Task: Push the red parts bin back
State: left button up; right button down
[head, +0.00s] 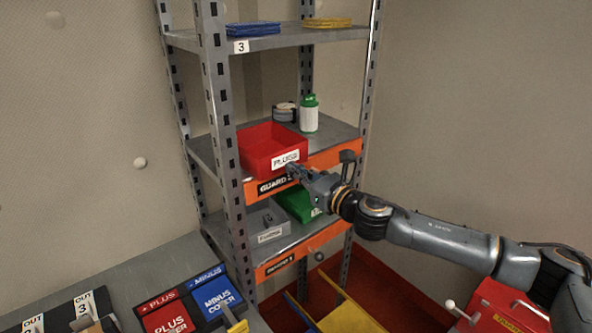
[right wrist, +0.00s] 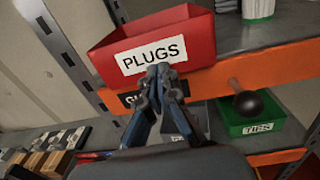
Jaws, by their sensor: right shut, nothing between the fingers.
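The red parts bin (head: 258,146) stands on the middle shelf of the metal rack, at its left front, with a white label reading PLUGS. Its front sits at the orange front edge of the shelf. In the right wrist view the red bin (right wrist: 192,38) fills the top middle. My right gripper (head: 291,171) is shut and empty, in front of the bin's lower front near the label. In the right wrist view its fingertips (right wrist: 160,72) overlap the bottom of the label; I cannot tell whether they touch it. My left gripper is not in view.
A green-capped white bottle (head: 309,116) and a round tape-like item (head: 284,112) stand behind and right of the bin. The lower shelf holds a grey bin (head: 262,222) and a green bin (head: 298,204). A metal upright (head: 222,120) stands close left of the red bin.

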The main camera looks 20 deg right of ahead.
jog(key=p, duration=0.2)
send_near(266, 148)
jog(key=a, duration=0.1)
jog(key=w+a, duration=0.1)
jog(key=a+r, duration=0.1)
jog(key=shift+w+a, duration=0.25)
jog(key=shift+w, duration=0.15)
jog(key=shift+s, duration=0.1)
jog(key=shift+d, duration=0.15)
